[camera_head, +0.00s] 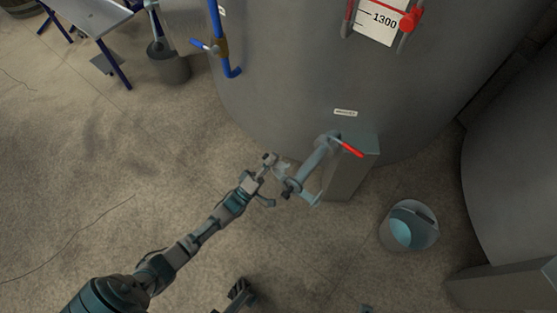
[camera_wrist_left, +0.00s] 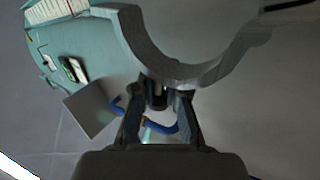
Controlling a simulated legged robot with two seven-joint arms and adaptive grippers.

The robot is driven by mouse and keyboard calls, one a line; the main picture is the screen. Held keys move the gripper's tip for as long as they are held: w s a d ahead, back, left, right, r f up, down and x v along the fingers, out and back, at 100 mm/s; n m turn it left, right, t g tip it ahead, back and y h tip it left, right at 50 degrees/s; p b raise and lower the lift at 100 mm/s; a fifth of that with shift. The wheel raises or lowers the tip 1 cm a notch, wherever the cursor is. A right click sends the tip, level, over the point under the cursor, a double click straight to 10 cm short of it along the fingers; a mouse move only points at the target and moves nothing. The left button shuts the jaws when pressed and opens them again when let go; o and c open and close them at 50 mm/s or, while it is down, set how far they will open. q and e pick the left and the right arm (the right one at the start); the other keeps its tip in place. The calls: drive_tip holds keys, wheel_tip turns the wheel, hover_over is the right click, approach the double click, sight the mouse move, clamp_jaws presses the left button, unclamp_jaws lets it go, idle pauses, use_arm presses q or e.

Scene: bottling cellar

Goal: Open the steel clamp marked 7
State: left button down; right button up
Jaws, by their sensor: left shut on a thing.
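A steel outlet pipe (camera_head: 313,163) with a red valve lever (camera_head: 346,147) sticks out low from the large grey tank. A grey steel clamp (camera_head: 288,187) sits at its near end; I cannot read a 7 on it. My left gripper (camera_head: 269,182) is at the left side of this clamp. In the left wrist view, the two fingers (camera_wrist_left: 158,108) are shut on a small grey stub. A wide curved grey band stands just beyond them, apparently the clamp's ring. The fingers hide part of the stub.
A grey box-shaped support (camera_head: 351,174) stands beside the pipe. A bucket (camera_head: 384,237) is on the floor to the right. A blue pipe (camera_head: 216,35) runs down the tank at upper left. A table (camera_head: 90,14) and a dark bucket (camera_head: 169,68) stand at the back left. The left floor is mostly clear.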

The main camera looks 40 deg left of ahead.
use_arm(q)
drive_tip(key=shift+s+a+f+n+y+b, duration=0.15)
drive_tip(key=shift+a+f+n+y, duration=0.2)
drive_tip(key=shift+n+y, duration=0.55)
drive_tip(key=shift+w+a+f+n+y+b, duration=0.15)
drive_tip(key=shift+f+n+y, duration=0.4)
drive_tip(key=shift+n, duration=0.55)
drive_tip(key=shift+s+a+f+n+y+b, duration=0.2)
drive_tip(key=shift+a+f+n+y, duration=0.1)
drive_tip(key=shift+n+y, duration=0.65)
drive_tip(key=c, duration=1.3)
unclamp_jaws()
drive_tip(key=shift+r, duration=0.1)
drive_tip(key=shift+o, duration=0.3)
drive_tip(key=shift+a+r, duration=0.1)
